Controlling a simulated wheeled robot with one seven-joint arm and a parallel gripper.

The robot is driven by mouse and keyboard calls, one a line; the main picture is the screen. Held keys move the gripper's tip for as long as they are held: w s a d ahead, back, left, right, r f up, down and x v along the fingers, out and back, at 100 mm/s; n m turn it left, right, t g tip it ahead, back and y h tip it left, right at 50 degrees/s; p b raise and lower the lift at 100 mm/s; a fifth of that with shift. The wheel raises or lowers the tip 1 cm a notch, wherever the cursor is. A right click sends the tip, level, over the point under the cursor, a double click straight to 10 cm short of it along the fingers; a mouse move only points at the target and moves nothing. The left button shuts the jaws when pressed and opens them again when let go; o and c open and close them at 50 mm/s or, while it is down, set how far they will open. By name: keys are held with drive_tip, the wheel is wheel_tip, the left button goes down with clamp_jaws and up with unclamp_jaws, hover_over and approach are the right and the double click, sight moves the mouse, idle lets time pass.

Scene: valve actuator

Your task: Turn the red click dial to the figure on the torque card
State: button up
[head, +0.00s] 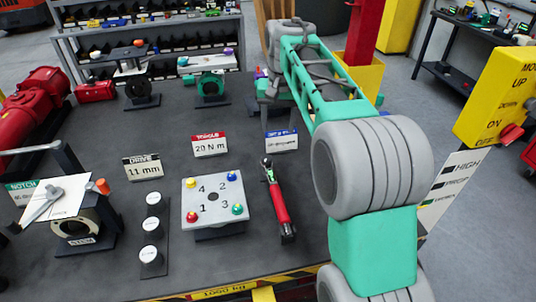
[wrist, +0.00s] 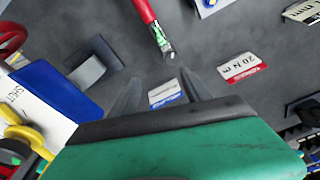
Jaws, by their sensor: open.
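The torque card (head: 210,144) has a red top band and reads 20 N m; it also shows upside down in the wrist view (wrist: 242,68). The torque wrench (head: 280,207) lies on the table with its red grip towards the front edge. In the wrist view its red grip (wrist: 146,10) and green scale (wrist: 159,38) show at the top. The scale's figure is too small to read, and I cannot pick out a separate dial. My gripper (wrist: 160,78) is open and empty, with the wrench beyond its fingertips. In the head view my arm hides the gripper.
A white plate (head: 204,207) with numbered coloured studs stands left of the wrench. A blue-banded card (head: 282,140) lies behind the wrench. An 11 mm card (head: 142,167) and white-topped cylinders (head: 151,227) are further left. A yellow panel (head: 500,95) stands at right.

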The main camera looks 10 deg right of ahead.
drive_tip(key=s+f+n, duration=0.1)
drive_tip(key=s+f, duration=0.2)
drive_tip(key=f, duration=0.1)
drive_tip(key=n+t, duration=0.3)
drive_tip(key=n, duration=0.1)
approach(267, 158)
drive_tip(key=shift+y, duration=0.3)
drive_tip(key=x, duration=0.2)
drive_tip(key=p+x, duration=0.1)
drive_tip(key=x, duration=0.5)
drive_tip(key=shift+d+f, duration=0.15)
drive_tip(key=shift+d, duration=0.15)
clamp_jaws()
